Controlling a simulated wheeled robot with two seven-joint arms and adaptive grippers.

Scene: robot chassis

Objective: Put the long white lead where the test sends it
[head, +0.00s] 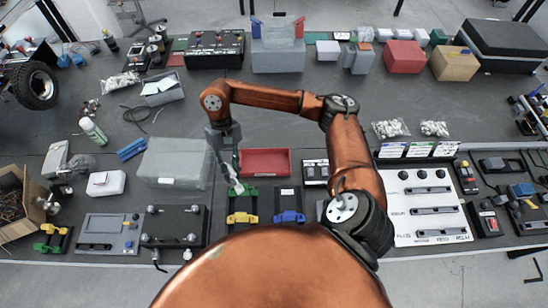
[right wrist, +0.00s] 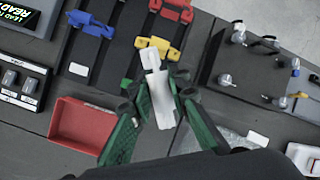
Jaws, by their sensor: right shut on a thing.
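The long white lead (right wrist: 158,90) is a narrow white piece between the green fingers of my right gripper (right wrist: 163,108). My right gripper (head: 232,180) is shut on it, just left of the red tray (head: 264,162). In the head view the lead (head: 238,188) shows small and pale at the fingertips. In the right wrist view its far end overlaps the yellow clip (right wrist: 165,46); I cannot tell whether they touch. A screen (right wrist: 20,12) at the upper left of that view is partly cut off, with "LEAD" and "READ" visible. My left gripper is not in view.
A blue clip (head: 289,217) stands right of the yellow clip (head: 243,217). A black box with metal posts (head: 173,226) is at the left. A translucent bin (head: 172,163) is left of the gripper. A white panel with dark slots (head: 425,205) lies right, beyond my arm.

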